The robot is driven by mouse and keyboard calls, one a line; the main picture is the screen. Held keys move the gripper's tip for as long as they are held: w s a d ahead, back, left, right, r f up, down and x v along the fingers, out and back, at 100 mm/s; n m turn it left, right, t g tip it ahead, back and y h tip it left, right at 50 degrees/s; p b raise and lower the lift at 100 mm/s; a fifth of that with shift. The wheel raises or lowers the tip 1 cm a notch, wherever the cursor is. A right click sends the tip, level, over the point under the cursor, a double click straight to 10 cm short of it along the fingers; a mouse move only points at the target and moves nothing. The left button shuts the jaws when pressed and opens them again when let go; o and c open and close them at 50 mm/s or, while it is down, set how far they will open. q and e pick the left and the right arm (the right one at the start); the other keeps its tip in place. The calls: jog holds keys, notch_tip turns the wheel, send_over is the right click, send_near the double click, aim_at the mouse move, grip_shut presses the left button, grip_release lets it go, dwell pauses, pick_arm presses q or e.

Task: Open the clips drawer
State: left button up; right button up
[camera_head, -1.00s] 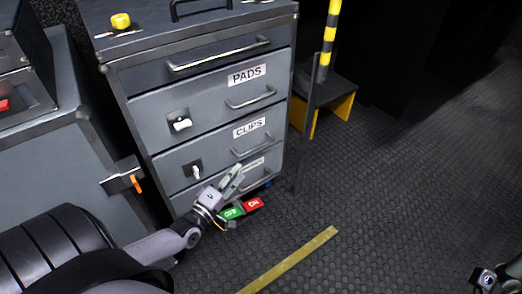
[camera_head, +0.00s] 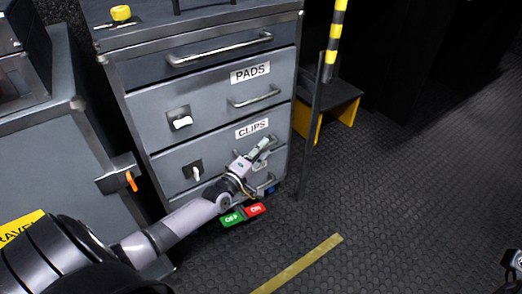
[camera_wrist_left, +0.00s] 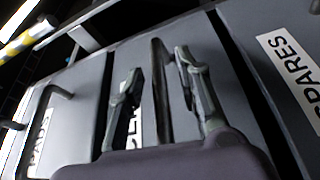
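The clips drawer (camera_head: 215,155) is a grey drawer front with a white CLIPS label (camera_head: 252,128) and appears closed. A white knob (camera_head: 196,173) stands upright on its left part. My left gripper (camera_head: 262,148) is in front of this drawer and hides its handle in the head view. In the left wrist view my left gripper (camera_wrist_left: 160,85) is open, with the dark handle bar (camera_wrist_left: 158,75) between its two fingers. I cannot tell if they touch it. Only part of my right gripper (camera_head: 514,260) shows at the right edge.
The pads drawer (camera_head: 205,105) is above, with its own handle and knob. A spares label (camera_wrist_left: 290,65) shows on the neighbouring drawer. Green and red OFF/ON tags (camera_head: 243,214) are low beside the cabinet. A striped post (camera_head: 336,40) stands right of it. The floor at right is clear.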

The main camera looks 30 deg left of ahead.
pick_arm(q)
jog(key=shift+c, duration=0.2)
grip_shut()
dwell(0.6)
